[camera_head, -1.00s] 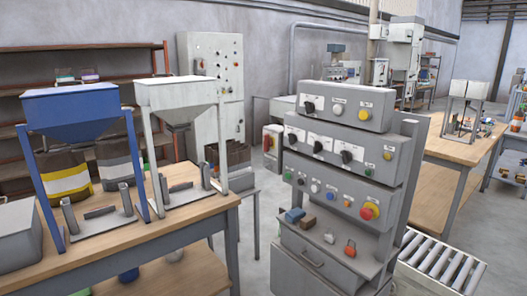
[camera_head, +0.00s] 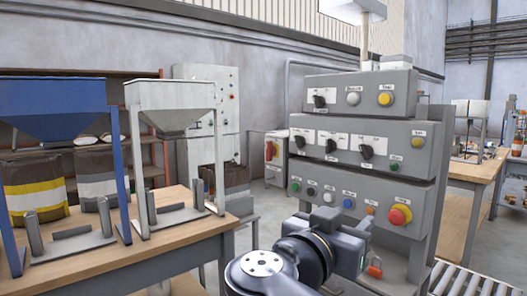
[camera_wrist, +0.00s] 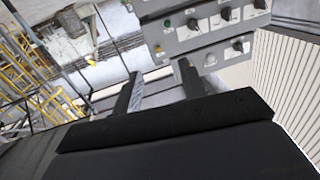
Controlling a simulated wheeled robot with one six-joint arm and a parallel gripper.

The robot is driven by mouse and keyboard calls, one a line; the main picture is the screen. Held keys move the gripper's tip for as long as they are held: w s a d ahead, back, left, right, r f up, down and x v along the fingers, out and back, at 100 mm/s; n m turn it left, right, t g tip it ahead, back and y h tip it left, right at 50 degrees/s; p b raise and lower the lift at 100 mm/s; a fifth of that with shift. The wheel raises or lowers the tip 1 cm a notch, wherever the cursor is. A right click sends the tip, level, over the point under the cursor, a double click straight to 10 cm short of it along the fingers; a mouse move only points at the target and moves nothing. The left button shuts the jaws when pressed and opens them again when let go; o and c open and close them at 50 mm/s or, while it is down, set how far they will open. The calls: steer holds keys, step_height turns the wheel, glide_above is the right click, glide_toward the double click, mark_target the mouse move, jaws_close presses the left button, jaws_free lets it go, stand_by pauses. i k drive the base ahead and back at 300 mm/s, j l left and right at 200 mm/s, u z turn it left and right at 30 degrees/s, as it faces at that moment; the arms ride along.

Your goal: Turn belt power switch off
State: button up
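The grey control panel (camera_head: 345,135) has stacked boxes. A black rotary knob (camera_head: 320,101) sits at the left of its top box, and three more rotary knobs (camera_head: 331,146) are in the middle row. Their labels are too small to read, so I cannot tell which is the belt power switch. My gripper (camera_head: 338,222) is low in front of the panel. In the wrist view the gripper (camera_wrist: 160,72) has its two fingers spread apart, with nothing between them. The panel (camera_wrist: 180,40) shows rotated beyond the fingertips, apart from them, with a rotary knob (camera_wrist: 192,24) in view.
The panel's lower box has several coloured buttons and a red emergency knob (camera_head: 400,214) on a yellow base. A wooden table (camera_head: 180,225) with blue (camera_head: 52,110) and white (camera_head: 170,97) hoppers stands left. A roller conveyor (camera_head: 465,280) lies lower right.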

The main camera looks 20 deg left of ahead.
mark_target(271, 150)
steer(key=i+j, duration=0.2)
steer(key=j, duration=0.15)
steer(key=i+j+z, duration=0.1)
steer(key=i+j, duration=0.3)
steer(key=j, duration=0.25)
steer(key=i+j, duration=0.2)
steer(key=j, duration=0.15)
steer(key=i+j+z, duration=0.1)
steer(key=j, duration=0.25)
steer(key=i+j, duration=0.25)
steer(key=j, duration=0.15)
steer(key=i+j+z, duration=0.1)
steer(key=j, duration=0.25)
steer(key=i, duration=0.05)
